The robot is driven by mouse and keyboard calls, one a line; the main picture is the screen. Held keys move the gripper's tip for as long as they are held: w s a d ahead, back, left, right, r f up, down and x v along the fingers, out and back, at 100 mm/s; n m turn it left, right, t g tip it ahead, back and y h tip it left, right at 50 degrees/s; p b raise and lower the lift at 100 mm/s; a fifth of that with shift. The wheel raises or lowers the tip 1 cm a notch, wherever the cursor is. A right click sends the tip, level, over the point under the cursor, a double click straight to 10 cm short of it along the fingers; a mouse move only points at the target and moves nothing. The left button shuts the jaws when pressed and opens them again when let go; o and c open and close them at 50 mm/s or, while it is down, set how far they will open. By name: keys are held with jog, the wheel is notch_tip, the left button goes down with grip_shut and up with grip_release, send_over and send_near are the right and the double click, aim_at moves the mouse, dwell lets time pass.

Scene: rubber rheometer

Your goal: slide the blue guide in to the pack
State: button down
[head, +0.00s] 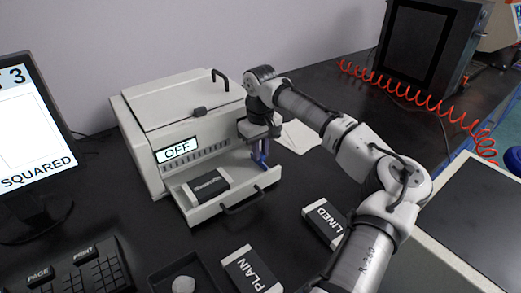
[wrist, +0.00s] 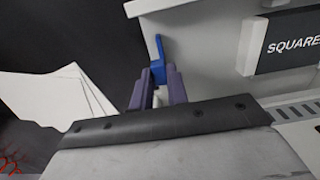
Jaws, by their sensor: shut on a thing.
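The blue guide (head: 261,158) stands in the open paper tray (head: 207,212) of the white printer, near the tray's right end. In the wrist view the blue guide (wrist: 160,58) shows as an upright plate with a foot. My gripper (wrist: 158,78) is shut on the guide, with its purple fingers on either side; in the head view my gripper (head: 260,150) reaches down into the tray. The pack (head: 208,184), dark with white ends, lies in the tray to the left of the guide; in the wrist view the pack (wrist: 290,40) reads SQUARE, cut off. A gap of bare tray separates guide and pack.
The printer (head: 180,120) has a label reading OFF. Packs marked LINED (head: 324,220) and PLAIN (head: 252,270) lie on the dark table in front. Loose white sheets (head: 299,137) lie right of the printer. A monitor (head: 30,140) reads SQUARED; a keyboard (head: 80,268) is front left.

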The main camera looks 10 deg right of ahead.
jog(key=s+a, duration=0.1)
jog(key=a, duration=0.1)
jog(key=s+a+p, duration=0.1)
jog(key=a, duration=0.2)
jog(key=s+a+p, duration=0.1)
jog(key=a, duration=0.1)
jog(key=shift+a, duration=0.15)
jog(key=c, duration=1.4)
grip_release()
jog(key=shift+o, duration=0.2)
notch_tip(320, 180, up, 14)
